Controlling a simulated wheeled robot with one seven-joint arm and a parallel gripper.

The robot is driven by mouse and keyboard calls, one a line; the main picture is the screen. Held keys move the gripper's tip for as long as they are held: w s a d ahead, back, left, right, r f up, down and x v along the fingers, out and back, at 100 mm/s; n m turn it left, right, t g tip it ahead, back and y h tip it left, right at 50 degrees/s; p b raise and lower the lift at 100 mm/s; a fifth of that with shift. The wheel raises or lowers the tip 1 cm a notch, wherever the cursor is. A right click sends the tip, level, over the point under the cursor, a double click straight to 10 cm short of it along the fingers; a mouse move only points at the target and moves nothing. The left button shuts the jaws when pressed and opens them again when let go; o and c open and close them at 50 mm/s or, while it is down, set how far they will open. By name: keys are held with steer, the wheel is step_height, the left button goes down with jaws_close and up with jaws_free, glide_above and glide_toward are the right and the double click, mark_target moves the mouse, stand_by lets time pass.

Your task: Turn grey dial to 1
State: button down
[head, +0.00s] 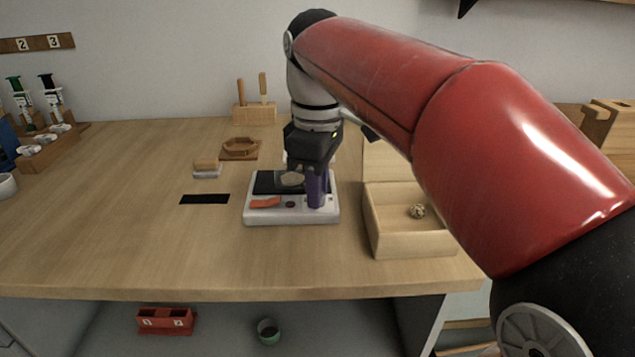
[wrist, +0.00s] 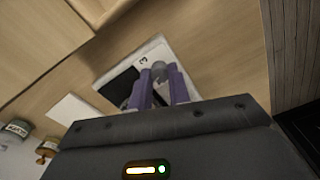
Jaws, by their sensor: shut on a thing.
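A white device (head: 258,219) with a dark top panel stands on the table in the head view. It also shows in the wrist view (wrist: 165,52). The grey dial (wrist: 158,69) is at the purple fingertips in the wrist view, with a mark like a 3 printed beside it. My gripper (head: 317,203) points down over the device's right side and is shut on the dial. In the head view the fingers hide the dial. Its pointer and current setting cannot be made out.
An orange part (head: 264,202) and a small dark red knob (head: 290,205) sit on the device, left of my fingers. A wooden tray (head: 412,247) holding a small patterned ball stands close on the right. A black strip (head: 205,199) lies left; the front left table is clear.

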steer(key=n, duration=0.4)
steer(key=shift+n, duration=2.3)
steer(key=c, duration=1.3)
jaws_free()
steer(key=shift+r, duration=3.9)
steer(key=shift+s, duration=0.1)
